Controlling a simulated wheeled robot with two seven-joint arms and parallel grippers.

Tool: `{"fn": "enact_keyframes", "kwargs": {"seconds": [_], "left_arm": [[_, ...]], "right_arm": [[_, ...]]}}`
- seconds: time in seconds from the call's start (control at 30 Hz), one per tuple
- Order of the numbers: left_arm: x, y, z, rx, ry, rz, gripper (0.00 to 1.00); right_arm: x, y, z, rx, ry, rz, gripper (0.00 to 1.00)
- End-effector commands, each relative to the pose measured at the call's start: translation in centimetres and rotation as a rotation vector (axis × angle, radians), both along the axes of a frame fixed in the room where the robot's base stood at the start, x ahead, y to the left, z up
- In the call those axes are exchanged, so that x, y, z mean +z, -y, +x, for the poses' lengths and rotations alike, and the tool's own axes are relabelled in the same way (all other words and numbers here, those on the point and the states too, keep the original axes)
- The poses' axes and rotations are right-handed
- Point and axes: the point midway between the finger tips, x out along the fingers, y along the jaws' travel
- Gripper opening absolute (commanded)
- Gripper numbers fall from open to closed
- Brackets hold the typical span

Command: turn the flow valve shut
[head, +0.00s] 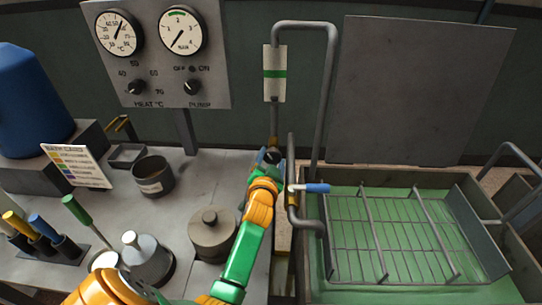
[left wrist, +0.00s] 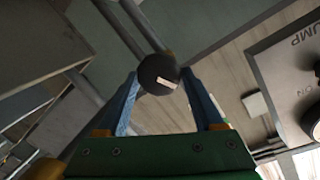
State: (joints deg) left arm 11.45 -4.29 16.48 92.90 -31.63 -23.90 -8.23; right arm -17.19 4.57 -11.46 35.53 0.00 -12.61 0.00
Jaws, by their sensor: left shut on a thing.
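The flow valve shows as a dark round knob (left wrist: 158,75) with a short pale mark on its face, in the middle of the left wrist view. My left gripper (head: 270,157) is at the pipe below the flow gauge (head: 274,73). In the left wrist view its two blue fingers (left wrist: 159,82) are on either side of the knob, shut on it. In the head view the gripper hides most of the knob. The gauge is a pale upright plate with a green band. My right gripper is not in view.
A blue-handled lever (head: 312,188) sits on the pipe close right of my gripper. A green bath (head: 317,280) with a wire rack (head: 385,235) lies right. A lidded pot (head: 212,232) stands left of my forearm. A panel (head: 160,85) with dials and knobs stands behind.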

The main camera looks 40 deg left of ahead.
Motion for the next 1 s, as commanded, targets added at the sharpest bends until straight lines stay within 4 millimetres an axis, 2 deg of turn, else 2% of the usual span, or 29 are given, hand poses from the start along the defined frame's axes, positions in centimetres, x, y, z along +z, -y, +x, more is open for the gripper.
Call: {"fn": "enact_keyframes", "kwargs": {"seconds": [0.5, 1.0], "left_arm": [[-0.18, 0.18, 0.09, 0.0, -0.217, 0.346, 0.13], [-0.23, 0.2, 0.1, 0.001, -0.292, 0.469, 0.13]], "right_arm": [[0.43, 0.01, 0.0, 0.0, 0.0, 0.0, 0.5], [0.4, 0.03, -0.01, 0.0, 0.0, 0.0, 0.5]]}}
